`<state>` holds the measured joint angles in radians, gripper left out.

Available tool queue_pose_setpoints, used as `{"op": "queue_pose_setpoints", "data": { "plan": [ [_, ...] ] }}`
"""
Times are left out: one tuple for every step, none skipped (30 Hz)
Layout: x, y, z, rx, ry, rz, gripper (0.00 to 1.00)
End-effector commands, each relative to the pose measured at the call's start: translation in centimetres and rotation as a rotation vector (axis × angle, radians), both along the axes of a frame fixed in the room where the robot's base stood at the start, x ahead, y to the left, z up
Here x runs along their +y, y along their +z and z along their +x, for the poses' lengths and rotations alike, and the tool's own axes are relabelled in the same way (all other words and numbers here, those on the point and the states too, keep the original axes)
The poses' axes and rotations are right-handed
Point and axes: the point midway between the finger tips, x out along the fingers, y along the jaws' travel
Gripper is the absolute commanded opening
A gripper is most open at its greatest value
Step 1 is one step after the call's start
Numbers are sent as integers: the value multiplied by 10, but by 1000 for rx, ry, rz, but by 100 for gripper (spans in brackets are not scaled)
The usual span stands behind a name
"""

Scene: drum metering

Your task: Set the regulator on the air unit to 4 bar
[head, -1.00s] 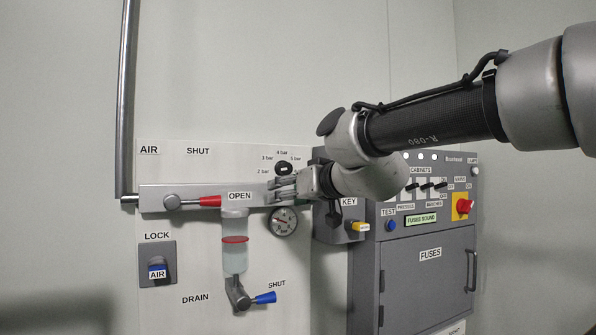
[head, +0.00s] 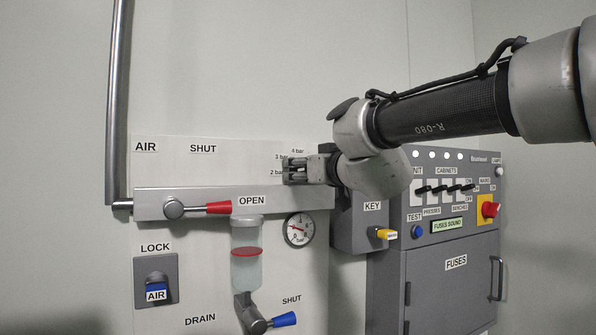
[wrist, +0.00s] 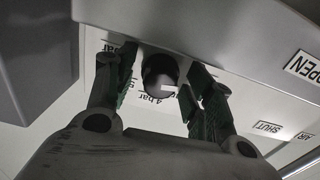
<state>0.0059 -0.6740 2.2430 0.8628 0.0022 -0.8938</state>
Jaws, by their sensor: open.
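The air unit's grey bar (head: 185,203) runs across the white panel, with a red-handled valve (head: 205,208) at OPEN. The regulator knob (wrist: 160,73) is round and black with a white mark, seen in the wrist view. My gripper (wrist: 160,78) is open, with one finger on each side of the knob; whether they touch it I cannot tell. In the head view my gripper (head: 287,171) hides the knob and part of the bar scale. The "4 bar" label (head: 298,151) shows above it. The round gauge (head: 299,230) is below; its needle is too small to read.
A grey key box (head: 350,225) with a yellow key (head: 381,234) and the fuse cabinet (head: 435,285) stand close on the right. A drain valve with blue handle (head: 283,319) and the AIR lock (head: 156,280) are lower down. A vertical pipe (head: 118,100) is at left.

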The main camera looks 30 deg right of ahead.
Motion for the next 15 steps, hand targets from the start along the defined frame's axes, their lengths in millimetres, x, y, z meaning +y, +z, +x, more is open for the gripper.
{"op": "queue_pose_setpoints", "data": {
  "plan": [
    [0, 0, 0, -1, 0, 0, 53],
    [0, 0, 0, 0, 0, 0, 53],
    [0, 0, 0, 0, 0, 0, 53],
    [0, 0, 0, 0, 0, 0, 53],
    [0, 0, 0, 0, 0, 0, 53],
    [0, 0, 0, 0, 0, 0, 53],
    [0, 0, 0, 0, 0, 0, 47],
    [0, 0, 0, 0, 0, 0, 42],
    [0, 0, 0, 0, 0, 0, 35],
    [0, 0, 0, 0, 0, 0, 29],
    [0, 0, 0, 0, 0, 0, 24],
    [0, 0, 0, 0, 0, 0, 16],
    [0, 0, 0, 0, 0, 0, 13],
    [0, 0, 0, 0, 0, 0, 13],
    [0, 0, 0, 0, 0, 1, 13]
  ]
}}
